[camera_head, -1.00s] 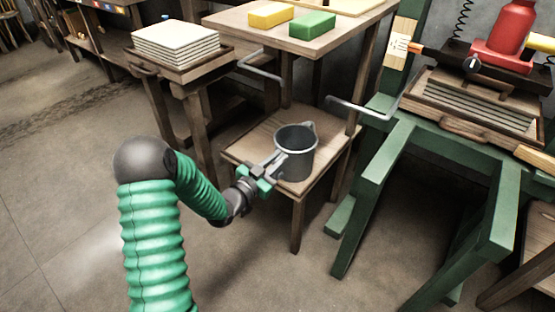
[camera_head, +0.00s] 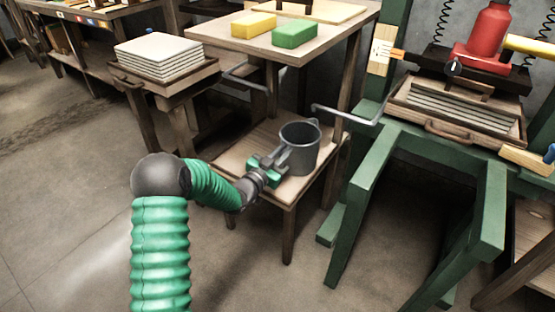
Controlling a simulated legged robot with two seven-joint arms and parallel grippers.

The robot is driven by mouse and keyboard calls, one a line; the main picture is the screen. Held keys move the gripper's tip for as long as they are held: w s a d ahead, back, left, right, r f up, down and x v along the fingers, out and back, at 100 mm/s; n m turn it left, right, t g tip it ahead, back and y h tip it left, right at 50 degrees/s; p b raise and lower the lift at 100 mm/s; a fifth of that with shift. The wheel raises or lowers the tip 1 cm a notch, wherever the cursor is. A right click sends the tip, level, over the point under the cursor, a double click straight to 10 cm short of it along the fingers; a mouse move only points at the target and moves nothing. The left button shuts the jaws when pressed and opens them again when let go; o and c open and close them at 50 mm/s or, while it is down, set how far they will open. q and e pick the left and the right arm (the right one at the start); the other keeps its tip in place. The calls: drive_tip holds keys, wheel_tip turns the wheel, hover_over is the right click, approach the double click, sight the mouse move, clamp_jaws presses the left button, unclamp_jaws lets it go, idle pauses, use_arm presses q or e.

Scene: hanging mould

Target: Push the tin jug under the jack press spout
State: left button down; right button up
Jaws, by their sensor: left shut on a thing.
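The grey tin jug (camera_head: 304,151) stands upright on the low wooden shelf of a stand. My left gripper (camera_head: 282,160) reaches in from the left and is shut at the jug's near left side; its fingertips are partly hidden against the jug. The jack press, with a red jack (camera_head: 484,37) on a dark plate, stands in a green frame to the right. A wooden tray (camera_head: 462,134) with stacked sheets sits under the jack. I cannot make out a spout clearly. My right gripper is not in view.
A yellow block (camera_head: 254,25) and a green block (camera_head: 295,33) lie on the wooden upper top (camera_head: 215,35) above the shelf. A bent metal rod (camera_head: 345,114) sticks out between jug and green press leg (camera_head: 360,207). Stacked white tiles (camera_head: 158,57) stand at left.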

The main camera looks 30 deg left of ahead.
use_arm(q)
drive_tip(key=w+d+b, duration=0.1)
drive_tip(key=w, duration=0.7)
drive_tip(key=shift+w+b, duration=0.3)
drive_tip(key=shift+w, duration=0.05)
drive_tip(key=c, duration=1.3)
unclamp_jaws()
drive_tip(key=shift+s, duration=0.15)
